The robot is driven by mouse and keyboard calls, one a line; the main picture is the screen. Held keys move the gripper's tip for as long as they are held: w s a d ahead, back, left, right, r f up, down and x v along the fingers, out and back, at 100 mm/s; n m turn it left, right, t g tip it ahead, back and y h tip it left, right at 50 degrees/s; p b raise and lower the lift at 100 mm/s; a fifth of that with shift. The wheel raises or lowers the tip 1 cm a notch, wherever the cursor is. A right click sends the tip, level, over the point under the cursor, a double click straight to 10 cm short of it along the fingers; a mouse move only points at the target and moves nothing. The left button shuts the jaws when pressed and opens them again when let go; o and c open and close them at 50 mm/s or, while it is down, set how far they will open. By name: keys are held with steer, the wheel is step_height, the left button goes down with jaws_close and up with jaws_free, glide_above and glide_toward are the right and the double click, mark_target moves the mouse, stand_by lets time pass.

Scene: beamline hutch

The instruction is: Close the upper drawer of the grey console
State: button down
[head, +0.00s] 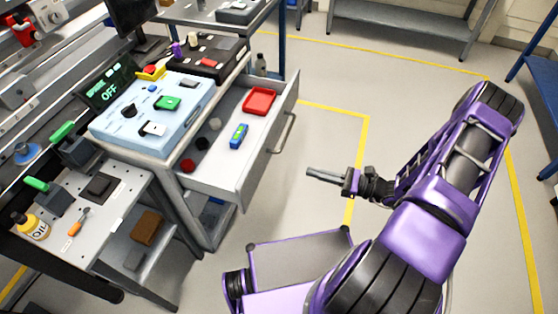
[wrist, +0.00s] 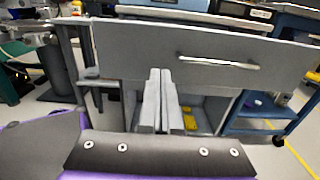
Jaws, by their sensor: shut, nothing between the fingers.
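The upper drawer (head: 225,172) of the grey console stands pulled out in the head view. Inside it lie a red tray (head: 259,101), a blue and green device (head: 239,136) and several small round items. Its front has a metal bar handle (head: 283,132). In the wrist view the drawer front (wrist: 130,50) spans the upper part, with its handle (wrist: 218,62) right of centre. My gripper (head: 312,174) is shut and empty, in front of the drawer front and apart from it in the head view. Its fingers (wrist: 160,90) point towards the console in the wrist view.
A light blue control panel (head: 185,95) with knobs and buttons sits on the console top. A side table (head: 110,225) with an oil bottle (head: 33,228) stands at the left. Below the drawer is an open space with yellow items (wrist: 190,120). The floor (head: 330,70) beyond the drawer is clear.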

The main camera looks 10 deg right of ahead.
mark_target(261, 159)
steer(key=x, duration=1.3)
steer(key=shift+w+a, duration=0.15)
steer(key=shift+a, duration=0.1)
steer(key=shift+a, duration=0.1)
